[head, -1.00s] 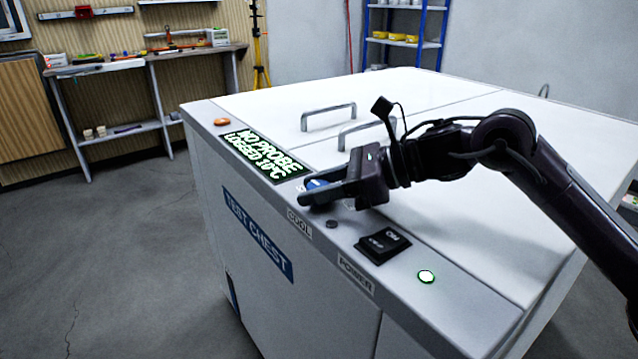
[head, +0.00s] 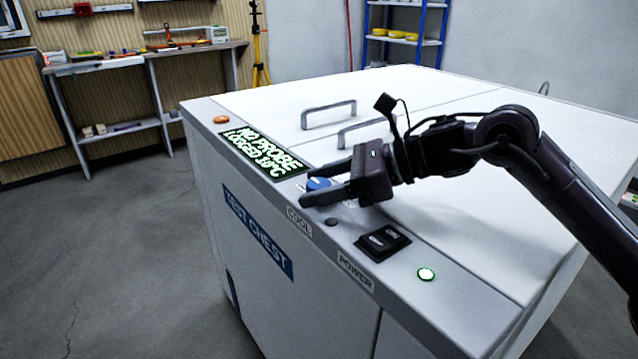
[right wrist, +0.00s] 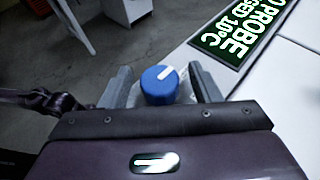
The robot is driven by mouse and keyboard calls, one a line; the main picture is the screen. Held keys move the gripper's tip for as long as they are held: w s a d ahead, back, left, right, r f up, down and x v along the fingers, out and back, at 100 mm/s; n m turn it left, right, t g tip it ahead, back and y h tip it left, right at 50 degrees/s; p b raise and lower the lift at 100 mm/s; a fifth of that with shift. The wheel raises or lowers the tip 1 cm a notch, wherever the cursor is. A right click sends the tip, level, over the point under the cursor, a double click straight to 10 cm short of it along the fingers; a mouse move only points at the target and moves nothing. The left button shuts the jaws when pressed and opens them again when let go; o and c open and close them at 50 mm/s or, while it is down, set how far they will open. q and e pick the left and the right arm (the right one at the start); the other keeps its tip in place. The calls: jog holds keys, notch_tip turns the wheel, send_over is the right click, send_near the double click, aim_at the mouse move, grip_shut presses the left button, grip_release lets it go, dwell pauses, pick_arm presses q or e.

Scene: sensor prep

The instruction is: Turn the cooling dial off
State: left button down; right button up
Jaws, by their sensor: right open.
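The blue cooling dial (head: 318,184) sits on the control strip of the white test chest, above the COOL label (head: 299,221). In the right wrist view the dial (right wrist: 160,84) shows a white pointer mark slanting up and to the right. My right gripper (head: 313,184) is open, with one finger on each side of the dial. In the right wrist view its fingers (right wrist: 162,88) stand apart from the dial with gaps on both sides. My left gripper is not in view.
The display (head: 262,153) reads NO PROBE, LOGGED 10°C. Two lid handles (head: 328,114) rise behind the dial. A workbench (head: 150,55) stands at the far left.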

jog(key=v, duration=0.7)
jog(key=shift+d, duration=0.2)
jog(key=shift+s, duration=0.1)
